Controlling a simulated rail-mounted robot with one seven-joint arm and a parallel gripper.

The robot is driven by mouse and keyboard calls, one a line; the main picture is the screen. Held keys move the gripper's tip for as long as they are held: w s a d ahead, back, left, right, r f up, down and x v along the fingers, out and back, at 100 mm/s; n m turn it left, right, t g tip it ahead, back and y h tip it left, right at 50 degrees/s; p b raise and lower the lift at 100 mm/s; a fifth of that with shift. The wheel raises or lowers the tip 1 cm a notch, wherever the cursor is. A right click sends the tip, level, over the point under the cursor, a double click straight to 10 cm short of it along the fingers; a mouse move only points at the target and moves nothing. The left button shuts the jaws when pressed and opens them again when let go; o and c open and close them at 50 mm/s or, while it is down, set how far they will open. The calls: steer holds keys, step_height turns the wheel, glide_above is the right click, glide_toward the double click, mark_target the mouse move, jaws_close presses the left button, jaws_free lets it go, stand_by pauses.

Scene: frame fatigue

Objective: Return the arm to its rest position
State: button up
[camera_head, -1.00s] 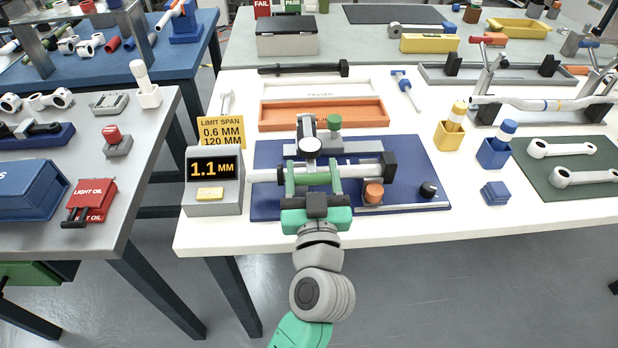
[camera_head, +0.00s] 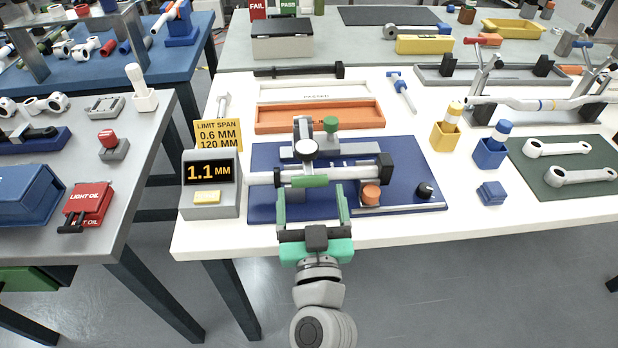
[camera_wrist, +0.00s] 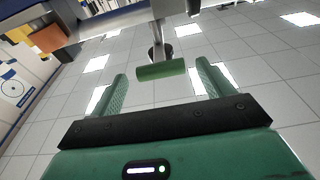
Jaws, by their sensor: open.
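My gripper (camera_head: 313,205) is open and empty in the head view, with its two green fingers pointing away over the front edge of the blue mat (camera_head: 262,211). Just beyond the fingertips is a measuring fixture with a pale horizontal bar, a black end block (camera_head: 386,167) and a green grip (camera_head: 310,181). In the wrist view the green grip (camera_wrist: 161,71) shows ahead of the fingers (camera_wrist: 165,85), with a gap between.
The gauge display (camera_head: 209,172) reading 1.1 MM stands left of the mat. An orange tray (camera_head: 320,116) lies behind it. Yellow (camera_head: 444,135) and blue (camera_head: 489,153) holders stand to the right. The floor in front of the white table (camera_head: 420,224) is clear.

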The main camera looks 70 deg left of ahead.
steer(key=v, duration=0.2)
steer(key=shift+s+d, duration=0.15)
steer(key=shift+d, duration=0.2)
steer(key=w+d+r+m+t+h+p, duration=0.3)
steer(key=w+d+r+t, duration=0.3)
steer(key=r, duration=0.5)
steer(key=w+d+r+m+t+h+p, duration=0.2)
steer(key=w+d+r+t+h+p, duration=0.15)
steer(key=w+d+r, duration=0.45)
steer(key=s+d+r+m+t+h+p, duration=0.25)
steer(key=d+r+m+t+h, duration=0.35)
steer(key=d+r, duration=0.5)
steer(key=s+d+r+m+t+h+p, duration=0.3)
steer(key=d+r+h, duration=0.5)
steer(key=r, duration=0.6)
step_height(320, 180, up, 35)
steer(key=y+p, duration=0.2)
steer(key=p, duration=3.2)
steer(key=shift+p, duration=0.4)
